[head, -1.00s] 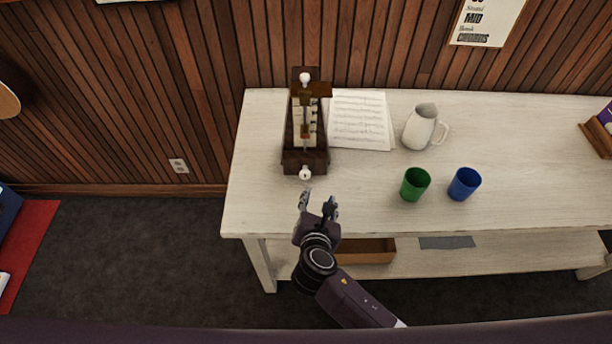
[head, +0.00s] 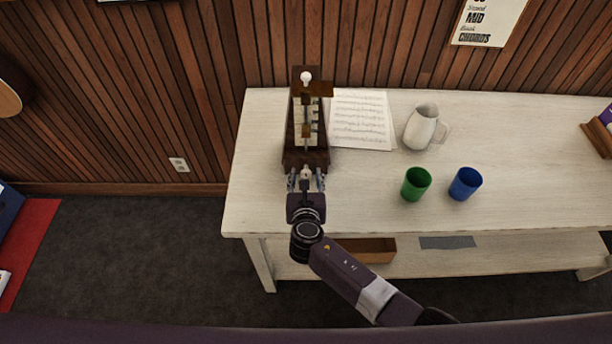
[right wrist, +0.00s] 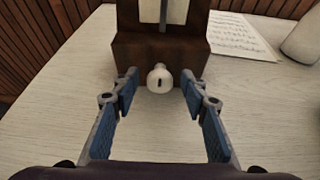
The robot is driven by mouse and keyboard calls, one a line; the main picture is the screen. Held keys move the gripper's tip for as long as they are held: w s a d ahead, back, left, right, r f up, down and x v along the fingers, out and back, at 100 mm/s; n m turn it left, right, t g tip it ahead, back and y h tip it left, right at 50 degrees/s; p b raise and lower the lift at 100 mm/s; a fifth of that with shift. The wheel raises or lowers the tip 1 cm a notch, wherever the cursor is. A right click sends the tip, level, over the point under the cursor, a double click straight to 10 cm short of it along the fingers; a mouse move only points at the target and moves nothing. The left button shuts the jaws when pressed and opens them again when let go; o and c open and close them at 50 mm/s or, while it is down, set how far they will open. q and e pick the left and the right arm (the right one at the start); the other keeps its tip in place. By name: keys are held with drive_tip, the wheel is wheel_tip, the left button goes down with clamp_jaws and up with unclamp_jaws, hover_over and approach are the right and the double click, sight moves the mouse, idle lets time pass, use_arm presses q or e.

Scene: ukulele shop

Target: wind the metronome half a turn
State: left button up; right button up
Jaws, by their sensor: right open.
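The metronome (head: 306,154) is a dark wooden upright case with a pale scale and rod, standing on the left part of the white table. Its white winding knob (right wrist: 160,78) sticks out of the front face, with a dark slot mark standing nearly upright. In the head view the knob (head: 305,172) shows between the fingers. My right gripper (head: 306,177) is at the front of the metronome. In the right wrist view, the open gripper (right wrist: 160,90) has one blue-padded finger on each side of the knob, with a gap on both sides. My left gripper is not in view.
Sheet music (head: 361,120) lies right of the metronome. A white jug (head: 420,130), a green cup (head: 415,185) and a blue cup (head: 465,184) stand further right. A wooden tray (head: 368,251) is on the lower shelf. The table (head: 260,200) is bare left of the gripper.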

drive_tip(key=shift+c, duration=0.7)
clamp_jaws()
drive_tip(key=shift+d+f+m+y+b, duration=0.1)
drive_tip(key=shift+m+y+b, duration=0.15)
drive_tip(key=shift+m+y, duration=0.25)
drive_tip(key=shift+d+f+m+y+b, duration=0.1)
drive_tip(key=shift+m+y+b, duration=0.15)
drive_tip(key=shift+m, duration=0.35)
drive_tip(key=shift+d+m+y+b, duration=0.1)
drive_tip(key=shift+m+y+b, duration=0.75)
drive_tip(key=shift+m+b, duration=0.4)
drive_tip(key=shift+r, duration=0.1)
drive_tip(key=shift+o, duration=0.7)
unclamp_jaws()
